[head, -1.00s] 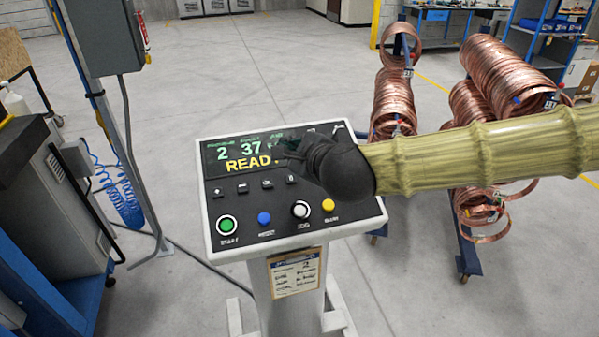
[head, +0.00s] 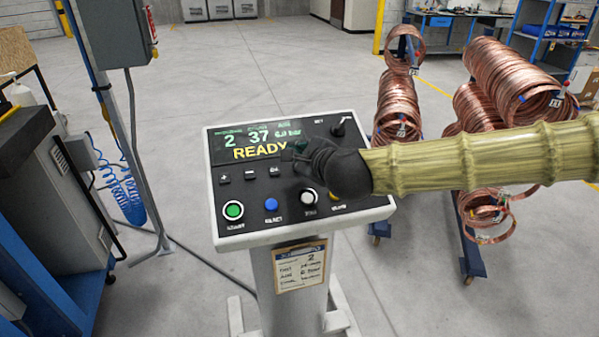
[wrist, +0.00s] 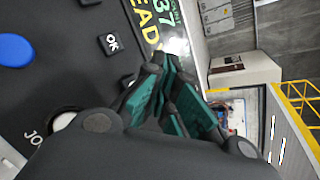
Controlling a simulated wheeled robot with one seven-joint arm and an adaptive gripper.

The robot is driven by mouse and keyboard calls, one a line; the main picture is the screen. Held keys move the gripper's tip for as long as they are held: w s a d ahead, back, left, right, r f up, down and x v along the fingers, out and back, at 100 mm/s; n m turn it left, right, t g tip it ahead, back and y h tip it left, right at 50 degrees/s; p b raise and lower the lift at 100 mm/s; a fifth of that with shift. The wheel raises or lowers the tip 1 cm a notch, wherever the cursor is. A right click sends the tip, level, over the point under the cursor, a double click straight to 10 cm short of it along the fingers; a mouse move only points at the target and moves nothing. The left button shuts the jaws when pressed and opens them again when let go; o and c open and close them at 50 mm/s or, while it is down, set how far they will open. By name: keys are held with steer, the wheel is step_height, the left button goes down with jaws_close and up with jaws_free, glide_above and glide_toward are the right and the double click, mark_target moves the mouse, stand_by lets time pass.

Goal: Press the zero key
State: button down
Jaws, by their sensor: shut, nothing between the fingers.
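The control panel (head: 222,219) has a small row of dark keys below its lit display, which reads READY (head: 260,152). The plus, minus and OK (head: 274,170) keys show in the head view. The spot right of OK is covered by my gripper (head: 290,157). In the wrist view the OK key (wrist: 111,43) is clear, and the edge of the zero key (wrist: 127,80) peeks out beside a finger. My gripper (wrist: 172,82) is shut and empty, its teal-padded fingertips close over the panel by that key. I cannot tell whether they touch it.
A green button (head: 232,210), a blue button (head: 271,204), a white JOG knob (head: 308,197) and a partly hidden yellow button line the panel's front. A black lever knob (head: 338,130) is at the back right. Copper coils (head: 400,105) hang on racks to the right.

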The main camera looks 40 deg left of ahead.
steer(key=shift+s+a+f+b, duration=0.1)
steer(key=shift+a+f+b, duration=0.2)
steer(key=shift+f, duration=0.4)
steer(key=shift+w+f, duration=0.2)
steer(key=shift+s, duration=0.1)
steer(key=shift+f, duration=0.1)
stand_by(0.6)
steer(key=shift+a+f+b, duration=0.15)
steer(key=shift+f+b, duration=0.1)
steer(key=shift+b, duration=0.1)
steer(key=shift+w+a+f, duration=0.15)
steer(key=shift+w+f, duration=0.1)
steer(key=shift+f, duration=0.2)
stand_by(0.9)
steer(key=shift+r, duration=0.15)
steer(key=shift+s+d+r, duration=0.2)
steer(key=shift+d+r, duration=0.05)
steer(key=shift+r, duration=0.45)
